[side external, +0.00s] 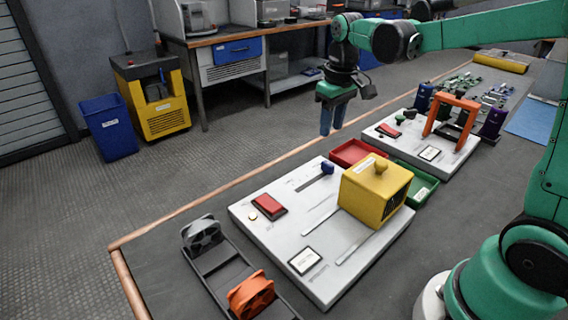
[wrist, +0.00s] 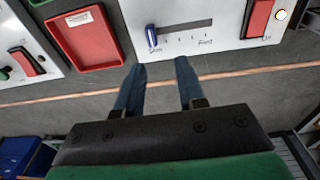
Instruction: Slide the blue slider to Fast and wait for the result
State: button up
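The blue slider (wrist: 152,37) sits at the left end of its dark slot in the wrist view, by a label that looks like "Slow". The other end of the slot, by the label "Fast" (wrist: 205,43), is bare. In the side view the blue slider (side external: 327,167) stands on the white panel (side external: 290,245). My gripper (wrist: 157,68) is open, with its two blue fingers apart and nothing between them. In the side view my gripper (side external: 333,126) is above and beyond the panel's far edge, apart from the slider.
A red button (wrist: 260,18) with a pale lamp (wrist: 281,15) is right of the slot in the wrist view. A yellow box (side external: 374,192) stands on the panel. A red tray (side external: 352,151) and green tray (side external: 424,184) lie between the panels. Two fans (side external: 202,235) sit in a black rack.

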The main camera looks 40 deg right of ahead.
aim_at(328, 163)
jog(key=shift+w+d+f+g, duration=0.5)
jog(key=shift+d+f, duration=0.2)
jog(key=shift+d, duration=0.1)
jog(key=shift+f, duration=4.4)
grip_shut()
jog(key=shift+a, duration=4.45)
